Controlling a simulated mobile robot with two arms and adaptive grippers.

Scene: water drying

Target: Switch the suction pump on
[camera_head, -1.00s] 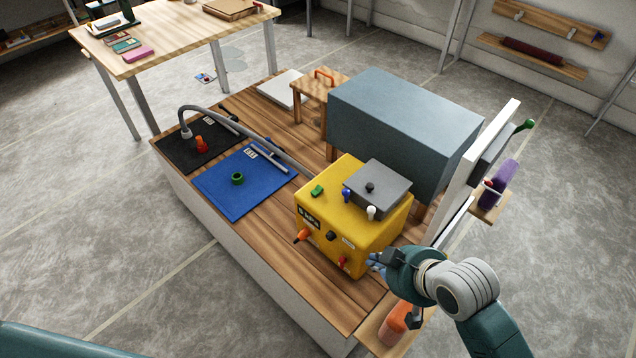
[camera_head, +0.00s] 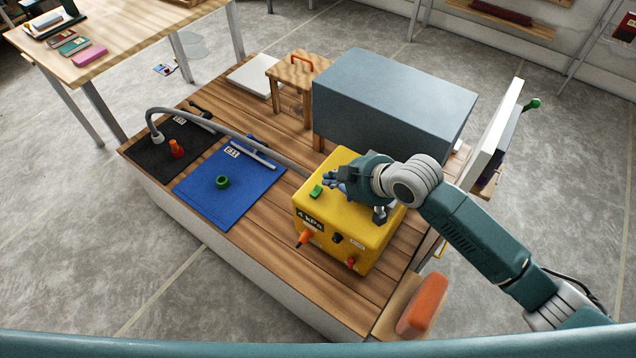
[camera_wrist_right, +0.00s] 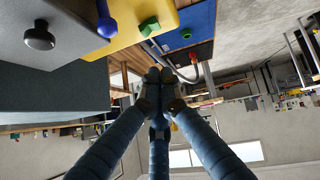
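The suction pump (camera_head: 333,235) is a yellow box on the wooden bench top, with a display (camera_head: 311,219) reading 4 kPa. A green switch (camera_head: 316,192) sits on its top at the left; it also shows in the right wrist view (camera_wrist_right: 148,27). My right gripper (camera_head: 328,180) hangs over the pump's top, its fingertips close to the switch; contact cannot be told. In the right wrist view its fingertips (camera_wrist_right: 161,74) are together, with nothing visible between them. The grey lidded box on the pump is largely hidden by the gripper. My left gripper is not in view.
A large grey-blue box (camera_head: 394,105) stands right behind the pump. An orange bottle (camera_head: 422,306) lies front right.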

